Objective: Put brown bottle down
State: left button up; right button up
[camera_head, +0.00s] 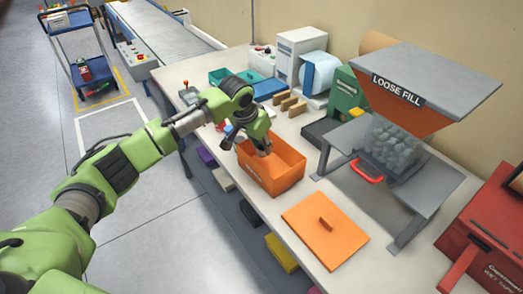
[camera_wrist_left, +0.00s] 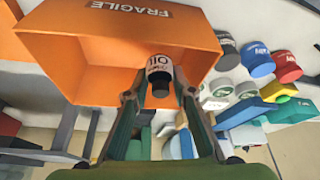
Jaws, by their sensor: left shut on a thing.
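My left gripper (camera_head: 263,150) reaches down at the orange crate (camera_head: 286,181), its fingers over the crate's back left part. In the wrist view the left gripper (camera_wrist_left: 158,94) is shut on a small bottle (camera_wrist_left: 159,66) with a white "OIL" label and a dark cap. The bottle's body is mostly hidden, so its brown colour is hard to make out. It shows against the inside of the orange crate (camera_wrist_left: 75,52), which is marked "FRAGILE". I cannot tell whether the bottle touches the crate's floor. My right gripper is not in view.
An orange lid (camera_head: 325,236) lies on the white table, right of the crate. The loose fill hopper (camera_head: 400,95) stands behind it. Brown blocks (camera_head: 289,104) and a teal tray (camera_head: 222,76) sit farther back. Several coloured containers (camera_wrist_left: 258,62) stand beside the crate.

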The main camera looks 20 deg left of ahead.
aim_at(262, 153)
pick_arm(q)
jog(key=shift+w+a+f, duration=0.15)
jog(key=shift+w+f, duration=0.25)
jog(key=shift+f, duration=0.1)
notch_tip(262, 153, down, 2)
jog(key=shift+f+p, duration=0.15)
jog(key=shift+p, duration=0.6)
jog(key=shift+f, duration=0.3)
jog(key=shift+s, duration=0.1)
jog(key=shift+f, duration=0.15)
jog(key=o, duration=0.8)
jog(key=shift+o, duration=0.2)
